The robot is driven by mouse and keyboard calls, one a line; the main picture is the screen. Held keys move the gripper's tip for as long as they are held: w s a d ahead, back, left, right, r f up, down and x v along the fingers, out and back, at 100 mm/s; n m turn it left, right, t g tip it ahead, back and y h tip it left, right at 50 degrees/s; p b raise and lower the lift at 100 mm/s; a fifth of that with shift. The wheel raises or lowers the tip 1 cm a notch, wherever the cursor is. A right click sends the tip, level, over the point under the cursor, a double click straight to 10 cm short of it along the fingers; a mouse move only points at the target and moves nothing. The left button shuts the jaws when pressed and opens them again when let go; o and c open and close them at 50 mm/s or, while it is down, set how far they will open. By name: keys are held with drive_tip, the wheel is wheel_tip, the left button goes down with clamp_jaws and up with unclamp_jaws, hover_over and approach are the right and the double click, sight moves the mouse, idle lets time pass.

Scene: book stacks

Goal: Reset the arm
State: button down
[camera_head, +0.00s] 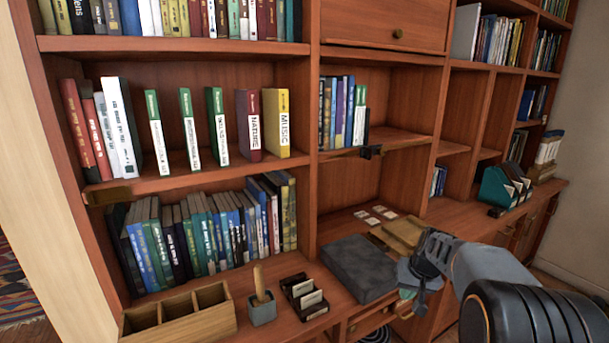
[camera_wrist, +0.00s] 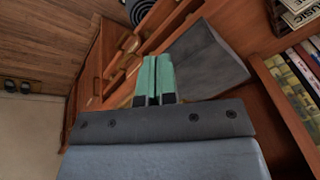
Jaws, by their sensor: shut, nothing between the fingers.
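My gripper (camera_head: 408,290) is at the lower right of the head view, in front of the desk-height ledge of the bookcase. In the wrist view its two green fingers (camera_wrist: 154,78) are together with nothing between them. A dark grey flat box (camera_head: 358,267) lies on the ledge just left of my gripper. The box also shows beyond the fingers in the wrist view (camera_wrist: 208,62). My grey and black arm (camera_head: 490,265) reaches in from the lower right corner.
Shelves of books (camera_head: 205,232) stand above the ledge. A wooden divided tray (camera_head: 180,316), a small grey cup (camera_head: 262,309) and a black card holder (camera_head: 304,297) are on the ledge at left. Wooden trays (camera_head: 402,234) lie behind my gripper. Drawers are below the ledge.

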drive_tip(key=s+a+r+n+p, duration=0.1)
drive_tip(key=s+a+r, duration=0.3)
drive_tip(key=s, duration=0.6)
drive_tip(key=s+a+r+n+h+p, duration=0.1)
drive_tip(key=s+a+r+p, duration=0.2)
drive_tip(key=s+a, duration=0.3)
drive_tip(key=shift+s+a+r+t+h+p, duration=0.15)
drive_tip(key=shift+s+r+t+h+p, duration=0.4)
drive_tip(key=shift+s, duration=2.1)
